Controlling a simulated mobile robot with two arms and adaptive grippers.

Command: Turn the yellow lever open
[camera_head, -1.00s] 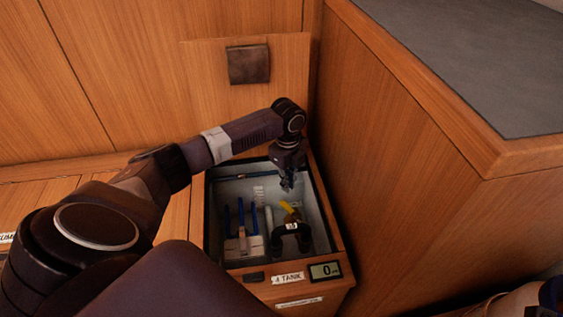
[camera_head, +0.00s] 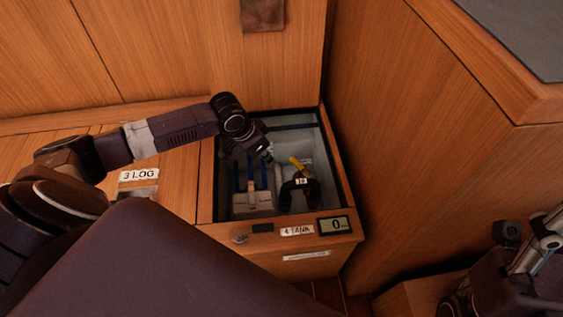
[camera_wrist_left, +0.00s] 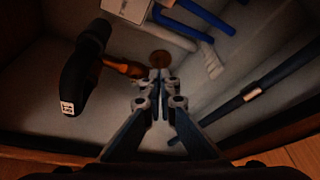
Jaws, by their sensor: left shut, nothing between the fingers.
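The yellow lever (camera_head: 300,165) sits on a black bent pipe (camera_head: 287,190) inside the open tank compartment. In the left wrist view the lever (camera_wrist_left: 122,66) looks orange and runs sideways from the black pipe (camera_wrist_left: 80,80). My left gripper (camera_head: 268,157) is shut and empty, down in the compartment just left of the lever's upper end. In the left wrist view its fingertips (camera_wrist_left: 160,77) are together close beside the lever's free end; I cannot tell whether they touch. What seems to be my right gripper (camera_head: 540,245) shows partly at the lower right; its fingers are unclear.
The compartment's wooden front (camera_head: 275,245) carries a tank label and a small display (camera_head: 335,225). Blue-handled parts (camera_head: 250,175) stand left of the lever. A long dark rod (camera_wrist_left: 245,97) lies along one wall. A tall wooden cabinet (camera_head: 400,150) rises close on the right.

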